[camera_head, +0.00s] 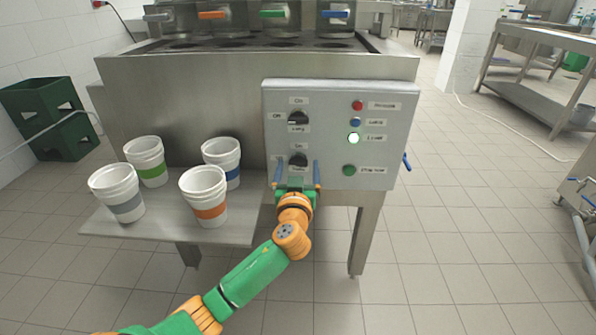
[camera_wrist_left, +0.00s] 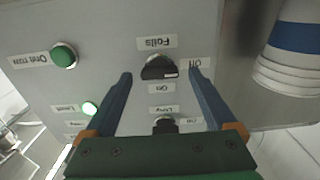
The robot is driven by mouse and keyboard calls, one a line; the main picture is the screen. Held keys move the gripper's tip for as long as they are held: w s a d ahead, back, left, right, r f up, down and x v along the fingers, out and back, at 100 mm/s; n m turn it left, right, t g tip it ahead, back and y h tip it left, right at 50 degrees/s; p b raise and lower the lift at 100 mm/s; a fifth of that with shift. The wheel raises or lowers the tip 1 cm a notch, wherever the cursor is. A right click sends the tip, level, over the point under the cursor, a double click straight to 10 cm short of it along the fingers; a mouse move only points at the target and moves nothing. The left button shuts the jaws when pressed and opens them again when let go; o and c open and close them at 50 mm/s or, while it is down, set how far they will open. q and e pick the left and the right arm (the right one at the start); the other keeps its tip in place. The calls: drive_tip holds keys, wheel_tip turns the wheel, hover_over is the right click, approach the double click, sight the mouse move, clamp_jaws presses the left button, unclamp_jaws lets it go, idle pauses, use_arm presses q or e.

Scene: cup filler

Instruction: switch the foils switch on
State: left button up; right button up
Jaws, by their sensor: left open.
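The foils switch (camera_head: 298,160) is the lower black rotary knob on the grey control panel (camera_head: 330,95). In the left wrist view, which is upside down, the foils switch (camera_wrist_left: 158,68) shows a white mark on its right side, towards the "Off" label. My left gripper (camera_head: 297,173) is in front of the panel, fingers pointing at it. In the wrist view my left gripper (camera_wrist_left: 160,80) is open, its blue fingers on either side of the knob with gaps. Contact with the panel cannot be told. My right gripper is not in view.
The lamp switch (camera_head: 298,118) is above the foils switch. A red light (camera_head: 357,105), a blue light, a lit green light (camera_head: 353,138) and a green button (camera_head: 349,170) are to the right. Several white cups (camera_head: 203,192) stand on the shelf (camera_head: 160,230) at left.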

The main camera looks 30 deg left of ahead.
use_arm(q)
drive_tip(key=shift+w+a, duration=0.25)
drive_tip(key=shift+w, duration=0.15)
drive_tip(key=c, duration=1.4)
